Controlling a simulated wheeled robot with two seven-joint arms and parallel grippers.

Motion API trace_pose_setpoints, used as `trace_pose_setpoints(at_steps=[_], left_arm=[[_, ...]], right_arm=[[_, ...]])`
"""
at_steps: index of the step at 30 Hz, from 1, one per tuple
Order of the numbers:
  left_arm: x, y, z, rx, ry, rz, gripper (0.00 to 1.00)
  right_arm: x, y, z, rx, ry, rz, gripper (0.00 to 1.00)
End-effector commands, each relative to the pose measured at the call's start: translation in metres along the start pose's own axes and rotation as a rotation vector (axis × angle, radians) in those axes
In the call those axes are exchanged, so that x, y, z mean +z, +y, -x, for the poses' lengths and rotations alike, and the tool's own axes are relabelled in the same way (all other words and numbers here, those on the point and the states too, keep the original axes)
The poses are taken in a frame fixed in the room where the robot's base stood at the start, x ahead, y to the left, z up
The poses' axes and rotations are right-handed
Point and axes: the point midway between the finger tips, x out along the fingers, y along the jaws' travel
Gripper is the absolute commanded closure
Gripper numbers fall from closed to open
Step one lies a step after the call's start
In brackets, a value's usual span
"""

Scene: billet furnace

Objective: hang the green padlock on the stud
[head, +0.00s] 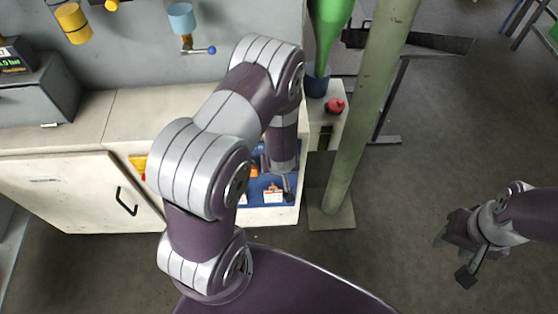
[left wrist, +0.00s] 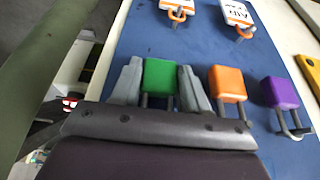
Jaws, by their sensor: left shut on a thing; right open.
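The green padlock (left wrist: 160,80) sits between the two fingers of my left gripper (left wrist: 158,74) in the left wrist view, with its grey shackle partly hidden by the gripper body. The gripper is shut on it, over a blue panel (left wrist: 200,45). An orange padlock (left wrist: 228,83) and a purple padlock (left wrist: 279,93) are beside it to the right. In the head view my left arm hides much of the blue panel (head: 256,187), and the green padlock cannot be made out. My right gripper (head: 455,258) is open and empty over the floor. I cannot identify the stud.
White-and-orange tags (left wrist: 237,14) lie on the panel. A green post (head: 365,110) stands right of the cabinet (head: 75,190). A red object (head: 335,105) sits near the post. Yellow (head: 73,24) and light-blue (head: 181,18) fittings are on the wall. The floor at right is mostly clear.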

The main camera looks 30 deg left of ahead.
Motion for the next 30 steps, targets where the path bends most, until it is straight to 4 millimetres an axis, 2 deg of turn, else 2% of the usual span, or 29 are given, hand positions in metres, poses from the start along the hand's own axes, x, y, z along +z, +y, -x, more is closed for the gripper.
trace_pose_setpoints(at_steps=[1, 9, 10, 12, 23, 26, 30], left_arm=[[-0.004, 0.002, 0.001, 0.003, 0.01, 0.002, 0.98], [0.0, 0.001, -0.005, 0.002, 0.006, 0.001, 0.98], [-0.001, 0.001, -0.005, 0.002, 0.006, 0.001, 0.49], [-0.001, 0.001, -0.004, 0.002, 0.006, 0.001, 0.3], [-0.001, 0.001, -0.004, 0.003, 0.005, 0.0, 0.3], [-0.003, 0.002, 0.016, 0.003, 0.005, 0.0, 0.3], [-0.007, 0.002, 0.053, 0.004, 0.006, 0.0, 0.3]], right_arm=[[0.0, 0.0, 0.001, 0.0, 0.0, 0.0, 0.57], [0.001, 0.0, -0.004, 0.0, 0.0, 0.0, 0.57], [0.0, 0.0, -0.003, 0.0, 0.0, 0.0, 0.57], [0.0, 0.0, -0.003, 0.0, 0.0, 0.0, 0.57], [0.001, 0.0, -0.008, 0.0, 0.0, 0.0, 0.57], [0.0, 0.0, 0.003, 0.0, 0.0, 0.0, 0.57], [-0.003, 0.0, 0.021, 0.0, 0.001, 0.0, 0.57]])
